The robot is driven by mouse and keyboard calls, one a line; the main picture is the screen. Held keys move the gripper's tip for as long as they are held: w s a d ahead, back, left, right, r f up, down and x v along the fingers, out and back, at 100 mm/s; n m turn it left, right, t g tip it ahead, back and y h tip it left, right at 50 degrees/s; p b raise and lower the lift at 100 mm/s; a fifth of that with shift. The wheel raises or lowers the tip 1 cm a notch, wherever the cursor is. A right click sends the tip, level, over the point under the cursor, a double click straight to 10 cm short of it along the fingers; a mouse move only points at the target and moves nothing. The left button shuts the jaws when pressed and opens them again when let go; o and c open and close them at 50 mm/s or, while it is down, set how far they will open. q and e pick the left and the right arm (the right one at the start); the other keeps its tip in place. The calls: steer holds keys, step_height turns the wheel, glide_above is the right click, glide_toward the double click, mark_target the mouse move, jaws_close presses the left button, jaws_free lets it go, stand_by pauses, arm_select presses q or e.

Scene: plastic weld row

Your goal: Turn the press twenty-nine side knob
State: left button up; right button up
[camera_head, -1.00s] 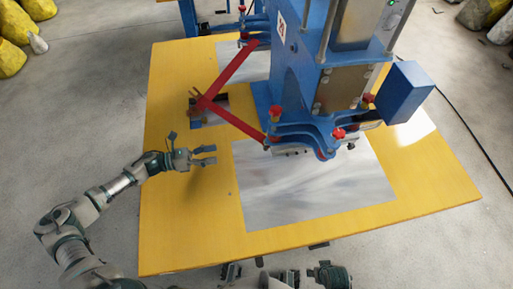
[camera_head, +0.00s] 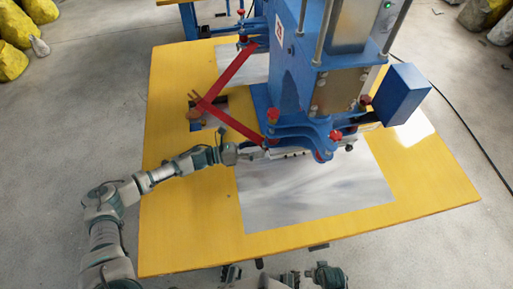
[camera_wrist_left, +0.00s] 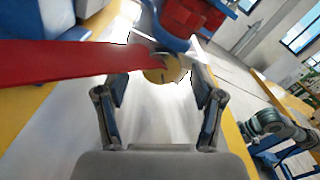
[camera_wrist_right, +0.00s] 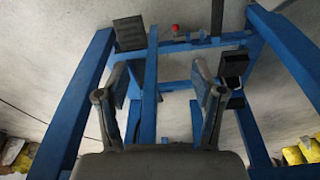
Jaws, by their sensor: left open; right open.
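The blue press (camera_head: 292,85) stands on the yellow table, with red knobs on its lower head (camera_head: 335,135). In the left wrist view a round brass-coloured knob (camera_wrist_left: 165,70) sits below a red part (camera_wrist_left: 185,18), ahead of and between my open fingers. My left gripper (camera_head: 256,150) reaches the press's lower left side, and its fingers are partly lost against the press. In its wrist view (camera_wrist_left: 160,95) it is open and not closed on the knob. My right gripper (camera_wrist_right: 163,92) is open and empty, facing a blue frame.
A red arm (camera_head: 232,75) folds out left of the press and crosses the left wrist view (camera_wrist_left: 80,60) beside my fingers. A shiny metal sheet (camera_head: 320,195) lies on the yellow table (camera_head: 165,230). Blue frame bars (camera_wrist_right: 80,110) surround my right gripper. The table's left front is clear.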

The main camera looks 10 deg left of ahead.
arm_select(q)
steer(key=shift+a, duration=0.15)
steer(key=c, duration=1.1)
arm_select(e)
steer(key=shift+r, duration=0.15)
arm_select(q)
steer(key=shift+n, duration=0.4)
steer(key=shift+r+n+p, duration=0.1)
steer(key=shift+n+p, duration=0.3)
steer(key=shift+n, duration=0.3)
steer(key=n+p, duration=0.1)
steer(key=n, duration=0.1)
steer(key=shift+n, duration=0.4)
steer(key=shift+n+p, duration=0.3)
steer(key=shift+n, duration=0.7)
arm_select(e)
step_height(320, 180, down, 7)
steer(key=s, duration=0.1)
